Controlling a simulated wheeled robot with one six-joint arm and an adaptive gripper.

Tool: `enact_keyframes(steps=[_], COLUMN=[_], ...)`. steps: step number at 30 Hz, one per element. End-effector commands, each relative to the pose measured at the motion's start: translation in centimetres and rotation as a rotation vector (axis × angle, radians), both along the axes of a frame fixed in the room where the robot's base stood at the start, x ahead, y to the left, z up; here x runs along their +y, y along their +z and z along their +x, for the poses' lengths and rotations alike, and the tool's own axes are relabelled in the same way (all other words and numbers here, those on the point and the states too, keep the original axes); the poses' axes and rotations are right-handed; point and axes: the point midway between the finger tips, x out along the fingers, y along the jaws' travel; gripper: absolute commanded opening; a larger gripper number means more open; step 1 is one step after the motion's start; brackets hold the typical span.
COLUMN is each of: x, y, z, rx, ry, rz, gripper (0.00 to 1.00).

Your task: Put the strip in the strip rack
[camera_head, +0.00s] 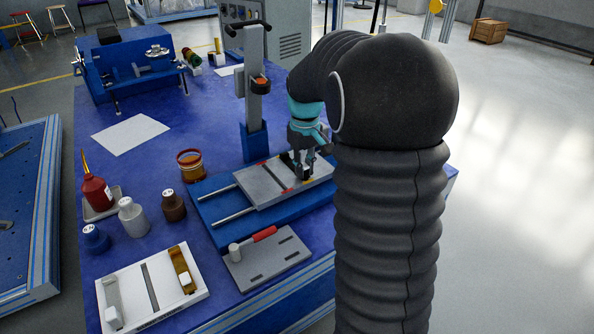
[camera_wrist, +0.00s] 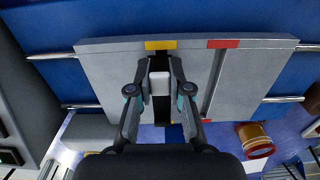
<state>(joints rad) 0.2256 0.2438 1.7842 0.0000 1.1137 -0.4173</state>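The strip (camera_wrist: 161,84) shows as a pale grip block with a dark band along the yellow-marked slot of a grey plate (camera_wrist: 115,85). In the wrist view my gripper (camera_wrist: 160,88) has its fingers on both sides of this block, apparently touching it. In the head view my gripper (camera_head: 302,170) is low over the right part of the plate and hides most of the strip. The strip rack appears to be the white tray (camera_head: 133,275) at the front left. It holds a grey strip at left and a brass strip (camera_head: 181,265) at right; its middle slot is dark.
A grey plate with a red-handled clamp (camera_head: 265,262) lies between rack and fixture. A tall post (camera_head: 254,110) stands behind the fixture. Blue tabletop is clear around the paper (camera_head: 130,134).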

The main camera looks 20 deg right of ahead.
Motion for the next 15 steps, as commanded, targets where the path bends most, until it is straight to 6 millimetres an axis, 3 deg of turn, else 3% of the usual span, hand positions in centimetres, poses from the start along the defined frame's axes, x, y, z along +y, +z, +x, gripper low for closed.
enact_keyframes(steps=[15], x=[0.0], y=[1.1], z=[0.0], rx=[-0.001], ry=[0.000], rz=[0.000], gripper=[0.00])
